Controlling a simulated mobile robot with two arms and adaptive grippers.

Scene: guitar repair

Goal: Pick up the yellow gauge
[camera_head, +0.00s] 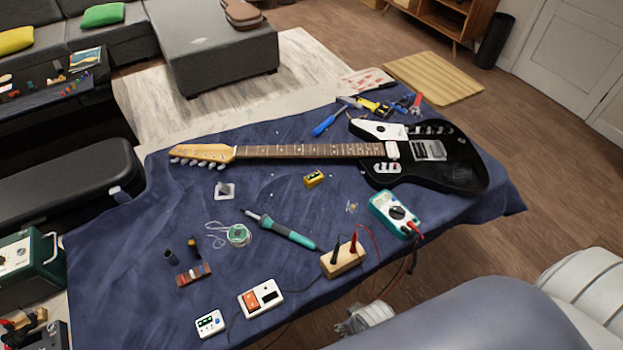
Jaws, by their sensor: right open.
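A small yellow block with dark markings (316,179) lies on the blue cloth just below the guitar neck, near the middle of the camera_head view. It is the closest match to the yellow gauge, but its markings are too small to read. My right gripper (362,320) shows in part at the bottom, off the table's near edge, well below and apart from the yellow block. It is open, and my grey arm hides part of it. My left gripper is not in view.
A black electric guitar (455,175) lies across the table's far side. A teal soldering iron (288,232), solder coil (238,235), wooden block with probes (343,259) and teal multimeter (396,213) lie nearer. Yellow-and-black (374,107) and blue-handled tools (328,124) lie beyond the neck.

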